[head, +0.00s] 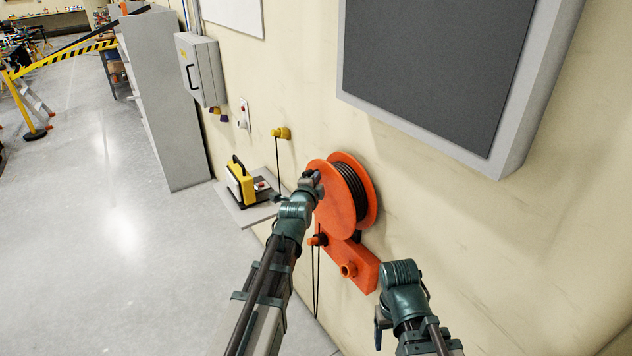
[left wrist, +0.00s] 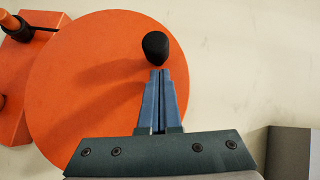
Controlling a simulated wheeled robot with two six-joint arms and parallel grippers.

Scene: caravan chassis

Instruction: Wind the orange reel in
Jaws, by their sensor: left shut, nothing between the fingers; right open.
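The orange reel (head: 340,205) is mounted on the cream wall, with black cable (head: 350,190) wound between its two flanges. In the left wrist view its flat orange face (left wrist: 90,90) fills much of the picture, and a black rounded knob (left wrist: 155,46) stands on it. My left gripper (left wrist: 160,72) is shut and empty, its fingertips just below the knob in that view; whether they touch it I cannot tell. In the head view my left gripper (head: 312,180) is in front of the reel and hides part of its face. My right gripper (head: 379,328) is open, low and right of the reel.
An orange bracket (head: 362,272) is below the reel, with black cable hanging there. A yellow wall fitting (head: 282,133) and a shelf (head: 240,212) with a yellow-and-black device (head: 241,184) are to the left. A large grey-framed panel (head: 440,70) is above right.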

